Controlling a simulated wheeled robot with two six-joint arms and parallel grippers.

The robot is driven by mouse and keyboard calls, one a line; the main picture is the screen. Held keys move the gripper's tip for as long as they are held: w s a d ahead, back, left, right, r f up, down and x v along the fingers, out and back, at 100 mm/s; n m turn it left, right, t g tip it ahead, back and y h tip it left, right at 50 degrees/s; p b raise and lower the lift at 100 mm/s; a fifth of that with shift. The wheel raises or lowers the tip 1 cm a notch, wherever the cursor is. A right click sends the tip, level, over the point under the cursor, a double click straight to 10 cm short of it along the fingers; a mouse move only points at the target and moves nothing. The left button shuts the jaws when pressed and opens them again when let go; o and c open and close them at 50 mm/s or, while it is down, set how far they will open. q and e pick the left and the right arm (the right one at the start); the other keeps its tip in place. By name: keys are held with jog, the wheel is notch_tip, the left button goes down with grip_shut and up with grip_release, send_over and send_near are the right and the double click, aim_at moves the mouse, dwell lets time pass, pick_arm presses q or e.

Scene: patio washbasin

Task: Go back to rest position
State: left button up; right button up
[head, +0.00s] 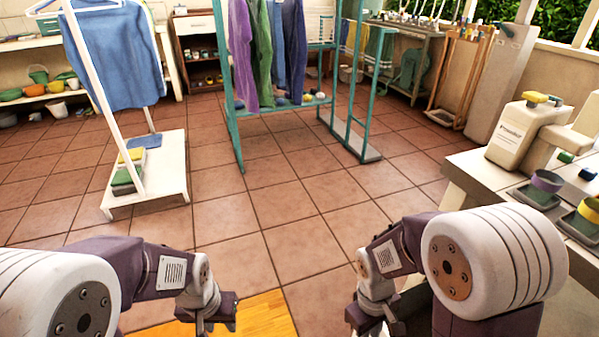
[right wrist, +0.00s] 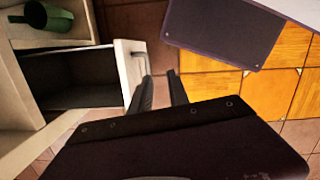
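Both my arms are bent in front of me at the bottom of the head view. My left gripper (head: 208,322) hangs low at the end of the left arm, over or near an orange wooden surface; its finger gap does not show clearly. My right gripper (head: 376,322) is low at the right, partly cut off by the frame edge. In the right wrist view, the right gripper's dark fingers (right wrist: 163,90) stand apart with nothing between them, close to the handle of a pale drawer. I see nothing held in the right gripper.
The pale drawer (right wrist: 126,78) stands open, and a green cup (right wrist: 48,17) sits above it. A counter at right holds a white jug (head: 522,130). A white stand (head: 160,180) and a teal clothes rack (head: 232,135) stand ahead. The tiled floor between is clear.

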notch_tip(320, 180, up, 41)
jog(key=d+m+t+y+p, duration=0.1)
jog(key=m+p, duration=0.5)
jog(key=p, duration=3.2)
jog(key=shift+w+d+t, duration=0.45)
jog(key=shift+t, duration=0.35)
